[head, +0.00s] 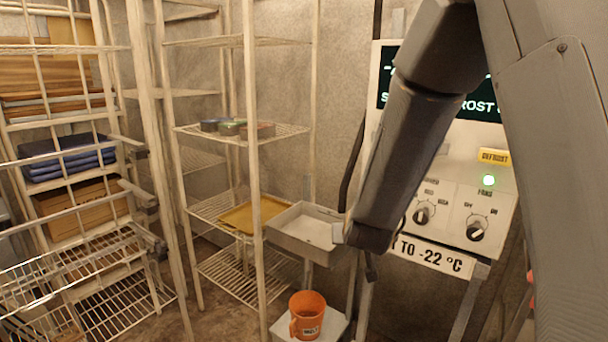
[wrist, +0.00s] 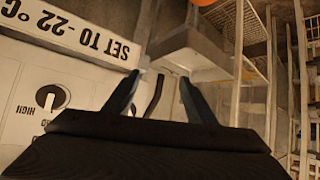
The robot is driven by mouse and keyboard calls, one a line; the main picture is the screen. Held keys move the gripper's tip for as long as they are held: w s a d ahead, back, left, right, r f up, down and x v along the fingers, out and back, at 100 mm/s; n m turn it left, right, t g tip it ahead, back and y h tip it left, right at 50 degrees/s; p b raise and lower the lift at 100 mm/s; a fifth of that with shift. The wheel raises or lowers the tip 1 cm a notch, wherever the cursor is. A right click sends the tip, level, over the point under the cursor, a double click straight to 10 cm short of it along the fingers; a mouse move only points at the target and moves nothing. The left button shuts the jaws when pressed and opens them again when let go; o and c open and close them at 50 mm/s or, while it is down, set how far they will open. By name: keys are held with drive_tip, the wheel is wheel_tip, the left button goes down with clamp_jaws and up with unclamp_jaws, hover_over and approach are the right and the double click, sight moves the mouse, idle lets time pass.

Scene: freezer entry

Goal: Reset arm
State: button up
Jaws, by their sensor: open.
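My gripper (wrist: 160,98) shows in the wrist view with its two dark fingers spread apart and nothing between them. In the head view my arm hangs in front of the control panel (head: 455,188), and the gripper itself is mostly hidden behind the arm. The right knob (head: 477,228) and left knob (head: 424,213) are both in view. A sign reading -22 °C (head: 432,256) is below the knobs; it appears upside down in the wrist view (wrist: 75,30).
A white tray (head: 303,232) stands left of my arm, close to it. An orange mug (head: 307,315) stands on a pale box below. Wire shelving (head: 240,130) with a yellow tray (head: 252,214) is at centre; a rack with folded blue cloths (head: 68,160) is at left.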

drive_tip(key=s+d+f+g, duration=0.1)
drive_tip(key=s+d+g, duration=0.1)
drive_tip(key=s, duration=0.7)
drive_tip(key=s+d+f+g+y, duration=0.1)
drive_tip(key=s+d+g, duration=0.2)
drive_tip(key=s, duration=0.6)
drive_tip(key=s+d+g, duration=0.2)
drive_tip(key=s+g, duration=0.2)
drive_tip(key=s, duration=0.4)
drive_tip(key=shift+s+d+f+n+y+b, duration=0.35)
drive_tip(key=shift+s+d+f+n+y, duration=0.05)
drive_tip(key=shift+w+a, duration=0.2)
drive_tip(key=shift+a, duration=0.05)
